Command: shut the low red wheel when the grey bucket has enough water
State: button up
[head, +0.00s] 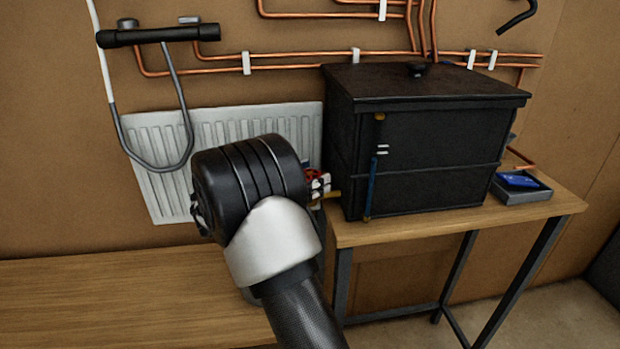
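A small part of the low red wheel (313,173) shows just right of my wrist, at the left side of the black tank (430,140). A brass fitting (331,195) sticks out from the tank below it. Small black and white pieces next to the wheel look like the fingertips of my gripper (319,185). They are close to the wheel, but I cannot tell whether they touch it or are open or shut. My arm covers most of this area. A sliver of grey (250,295) beside my forearm may be the bucket. Its inside and water level are hidden.
The tank stands on a wooden table (545,205) with dark legs. A blue item (520,181) lies in a grey tray (524,193) at right. A white radiator (160,140), copper pipes (310,56) and a shower bar (160,36) with hose are on the wall. The bench (110,300) at left is clear.

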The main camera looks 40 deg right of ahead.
jog(key=shift+o, duration=0.5)
jog(key=shift+a, duration=0.1)
jog(key=w+a, duration=0.1)
jog(key=a, duration=1)
jog(key=shift+a, duration=0.4)
